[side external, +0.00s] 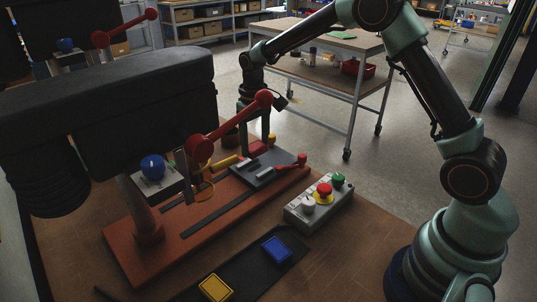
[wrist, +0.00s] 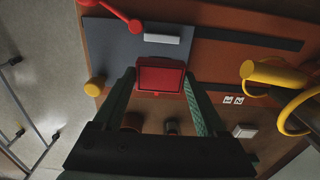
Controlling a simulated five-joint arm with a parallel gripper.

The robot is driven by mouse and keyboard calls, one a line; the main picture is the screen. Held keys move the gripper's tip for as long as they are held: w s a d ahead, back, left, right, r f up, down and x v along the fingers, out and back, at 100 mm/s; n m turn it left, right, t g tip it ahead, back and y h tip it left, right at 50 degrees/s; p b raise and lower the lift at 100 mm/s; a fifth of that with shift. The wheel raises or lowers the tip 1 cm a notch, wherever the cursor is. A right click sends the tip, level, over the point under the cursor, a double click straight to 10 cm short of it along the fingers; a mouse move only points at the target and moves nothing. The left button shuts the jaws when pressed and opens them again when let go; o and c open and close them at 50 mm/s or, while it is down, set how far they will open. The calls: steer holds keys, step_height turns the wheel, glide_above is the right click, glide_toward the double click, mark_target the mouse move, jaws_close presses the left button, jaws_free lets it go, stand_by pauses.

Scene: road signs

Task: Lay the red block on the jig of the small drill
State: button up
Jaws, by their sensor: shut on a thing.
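My gripper (side external: 256,140) is shut on the red block (side external: 257,147), which shows between the two fingers in the wrist view (wrist: 160,75). The small drill (side external: 110,110) has a dark body and red ball-ended handles, and stands at the left of the side view. Its jig (side external: 262,175) is a grey plate with light bars on the red-brown base. The jig also shows in the wrist view (wrist: 120,40). The block is at the jig's edge nearest my gripper; in the wrist view it overlaps that edge. I cannot tell its height above the plate.
A blue block (side external: 276,249) and a yellow block (side external: 215,288) lie on a dark mat in front. A control box (side external: 318,203) with coloured buttons stands right of the base. A red clamp lever (side external: 292,163) is on the jig. A yellow ring (wrist: 300,110) is right in the wrist view.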

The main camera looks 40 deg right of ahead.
mark_target(256, 169)
steer(key=shift+f, duration=2.65)
steer(key=shift+f, duration=0.15)
steer(key=o, duration=1.4)
step_height(256, 169, up, 12)
steer(key=shift+f, duration=0.15)
steer(key=shift+r, duration=0.35)
